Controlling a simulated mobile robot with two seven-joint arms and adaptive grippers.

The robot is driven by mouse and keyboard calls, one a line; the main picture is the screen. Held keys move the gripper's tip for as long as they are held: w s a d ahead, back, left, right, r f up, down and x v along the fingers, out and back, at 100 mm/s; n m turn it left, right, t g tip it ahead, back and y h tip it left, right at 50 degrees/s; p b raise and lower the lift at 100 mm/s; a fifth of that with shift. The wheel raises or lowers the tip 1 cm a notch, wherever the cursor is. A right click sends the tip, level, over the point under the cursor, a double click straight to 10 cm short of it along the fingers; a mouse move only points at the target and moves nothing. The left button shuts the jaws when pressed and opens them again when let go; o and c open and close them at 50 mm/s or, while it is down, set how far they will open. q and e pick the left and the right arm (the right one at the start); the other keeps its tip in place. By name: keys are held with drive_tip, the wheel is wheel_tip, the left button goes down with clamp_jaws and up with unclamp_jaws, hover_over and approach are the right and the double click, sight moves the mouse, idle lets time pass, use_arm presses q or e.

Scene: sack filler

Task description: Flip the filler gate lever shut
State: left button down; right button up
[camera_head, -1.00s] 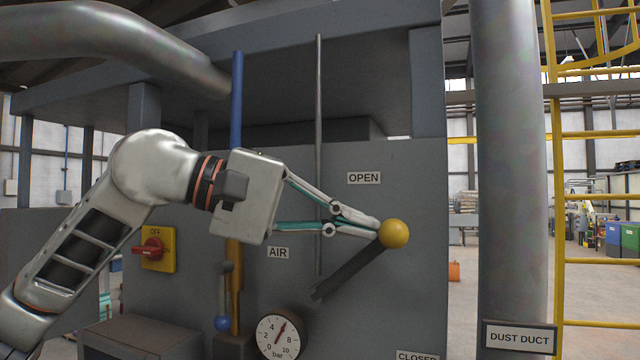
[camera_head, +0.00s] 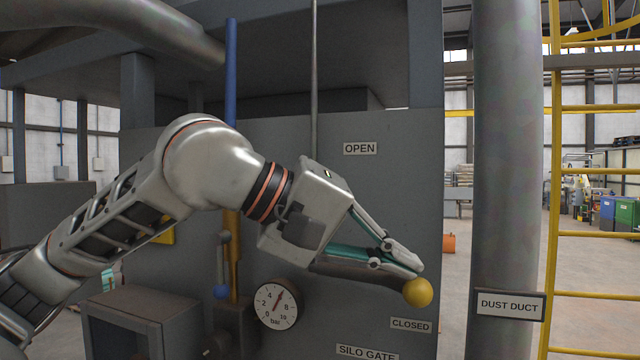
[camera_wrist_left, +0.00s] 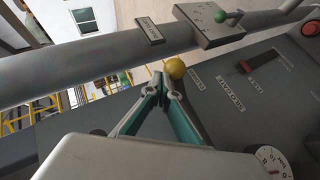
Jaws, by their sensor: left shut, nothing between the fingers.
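The gate lever is a dark bar (camera_head: 352,274) with a yellow ball knob (camera_head: 418,292) at its right end. It slopes slightly down to the right, with the knob just above and right of the CLOSED label (camera_head: 411,325). The OPEN label (camera_head: 360,148) is higher on the grey panel. My left gripper (camera_head: 418,268) is shut and empty, its fingertips at the top of the knob, seeming to touch it. In the left wrist view the fingertips (camera_wrist_left: 160,82) are beside the yellow knob (camera_wrist_left: 175,68). My arm hides part of the panel and the lever's pivot end. My right gripper is not in view.
A pressure gauge (camera_head: 277,304) and a blue-knobbed lever (camera_head: 222,270) are on the panel left of the knob. A SILO GATE label (camera_head: 367,352) is below. The dust duct (camera_head: 508,180) and yellow ladder (camera_head: 556,200) stand to the right.

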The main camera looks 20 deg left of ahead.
use_arm(q)
wheel_tip(320, 180, down, 2)
drive_tip(key=shift+f+b, duration=0.15)
drive_tip(key=shift+b, duration=0.35)
drive_tip(key=shift+f+b, duration=0.85)
drive_tip(key=shift+f, duration=0.2)
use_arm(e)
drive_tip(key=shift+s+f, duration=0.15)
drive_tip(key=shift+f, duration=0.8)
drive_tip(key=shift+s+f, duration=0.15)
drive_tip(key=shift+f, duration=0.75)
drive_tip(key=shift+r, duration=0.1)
